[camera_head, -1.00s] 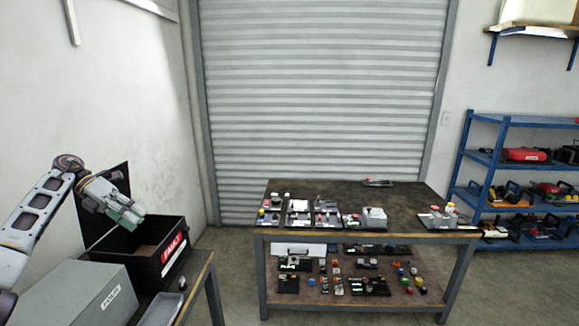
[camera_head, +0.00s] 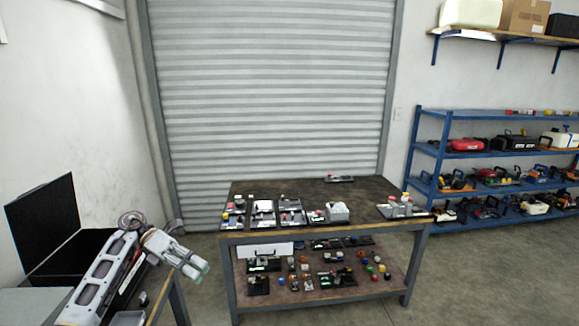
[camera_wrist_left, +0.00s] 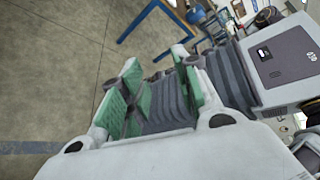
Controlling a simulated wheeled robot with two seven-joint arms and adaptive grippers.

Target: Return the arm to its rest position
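My left arm reaches in from the lower left of the head view. Its left gripper (camera_head: 196,268) is beside the small left table and the black box, pointing right and down toward the gap before the workbench. In the left wrist view the green-padded fingers (camera_wrist_left: 162,92) stand apart, and I see no object held between them. Dark ribbed parts show between and beside the pads. My right gripper is in neither view.
A black box with a raised lid (camera_head: 42,222) stands at the left, partly hidden by my arm. A workbench (camera_head: 300,226) holds several small parts on two levels. A blue shelf (camera_head: 480,114) stands at the right. Floor is clear between left table and workbench.

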